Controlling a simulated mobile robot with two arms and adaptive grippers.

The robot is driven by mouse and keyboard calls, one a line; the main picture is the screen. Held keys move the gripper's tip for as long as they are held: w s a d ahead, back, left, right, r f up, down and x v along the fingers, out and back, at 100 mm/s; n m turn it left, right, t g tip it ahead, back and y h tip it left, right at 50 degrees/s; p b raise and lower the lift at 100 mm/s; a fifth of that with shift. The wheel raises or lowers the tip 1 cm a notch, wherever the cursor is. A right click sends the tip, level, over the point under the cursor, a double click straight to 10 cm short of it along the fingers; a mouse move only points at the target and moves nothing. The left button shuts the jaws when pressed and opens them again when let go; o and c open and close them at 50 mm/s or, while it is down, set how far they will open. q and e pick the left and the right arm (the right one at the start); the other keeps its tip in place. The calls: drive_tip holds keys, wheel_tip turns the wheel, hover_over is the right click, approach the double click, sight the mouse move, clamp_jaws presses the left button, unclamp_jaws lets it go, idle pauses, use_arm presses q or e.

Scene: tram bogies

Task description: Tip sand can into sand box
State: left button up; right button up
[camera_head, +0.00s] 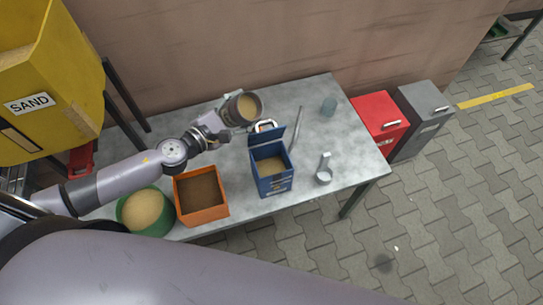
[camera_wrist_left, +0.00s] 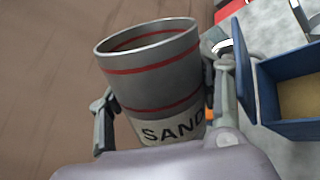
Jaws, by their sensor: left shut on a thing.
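The sand can (camera_head: 246,107) is a grey metal can with sand inside, held above the table's back edge. In the left wrist view the can (camera_wrist_left: 150,75) has red bands and a SAND label and leans slightly. My left gripper (camera_head: 229,115) is shut on the can, a finger on each side of it. The blue sand box (camera_head: 274,184) stands on the table with its lid raised and sand inside. The can is above and behind it, to the left, apart from it. The box also shows at the right of the left wrist view (camera_wrist_left: 297,128). My right gripper is not in view.
A yellow SAND bin (camera_head: 60,70) is at left. Red (camera_head: 381,118) and grey (camera_head: 423,105) cabinets stand right.

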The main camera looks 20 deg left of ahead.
use_arm(q)
drive_tip(key=shift+s+r, duration=0.2)
drive_tip(key=shift+s, duration=0.05)
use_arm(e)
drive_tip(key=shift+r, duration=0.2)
use_arm(q)
drive_tip(key=shift+w+p, duration=0.25)
drive_tip(key=shift+p, duration=0.1)
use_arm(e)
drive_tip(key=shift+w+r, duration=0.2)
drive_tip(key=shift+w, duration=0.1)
use_arm(q)
drive_tip(key=shift+d, duration=0.1)
drive_tip(key=shift+s+r, duration=0.1)
drive_tip(key=shift+s, duration=0.15)
drive_tip(key=shift+m, duration=0.3)
drive_tip(key=shift+w, duration=0.25)
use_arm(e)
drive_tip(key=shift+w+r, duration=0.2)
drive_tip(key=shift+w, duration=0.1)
use_arm(q)
drive_tip(key=shift+s, duration=0.25)
drive_tip(key=shift+w, duration=0.1)
